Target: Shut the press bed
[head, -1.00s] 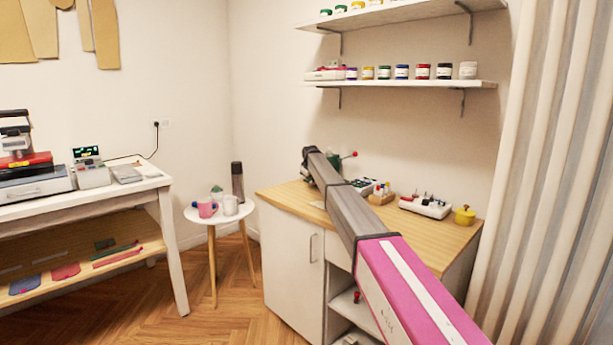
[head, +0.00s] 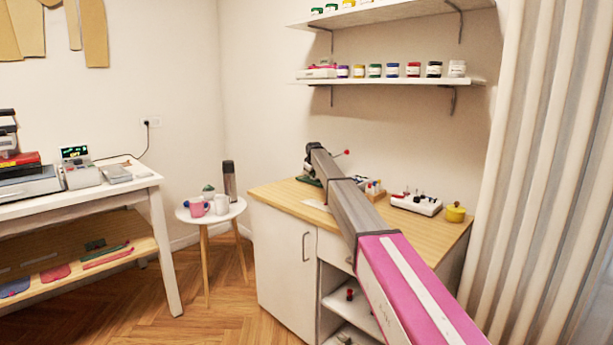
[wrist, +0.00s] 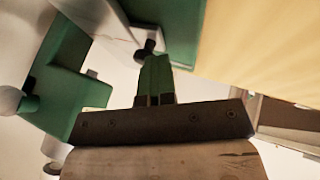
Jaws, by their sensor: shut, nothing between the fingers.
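A press (head: 8,135) stands at the left edge of the head view, cut off by the frame, with a red layer (head: 20,159) above a grey base (head: 30,185). I cannot tell which part is its bed or how far out it sits. My arm reaches over the wooden-topped cabinet, away from the press. My gripper shows in the wrist view (wrist: 154,80) with its fingers together and nothing held. A green machine (wrist: 60,85) surrounds it closely there; whether they touch I cannot tell. In the head view, that green machine (head: 307,170) is partly hidden behind my arm.
The white table (head: 110,192) carries a small device with a display (head: 82,170). A round stool (head: 205,214) with mugs and a dark bottle (head: 229,180) stands between table and cabinet (head: 284,262). Shelves (head: 400,81) hang above the cabinet. A curtain (head: 530,150) is at right. Floor shows in front.

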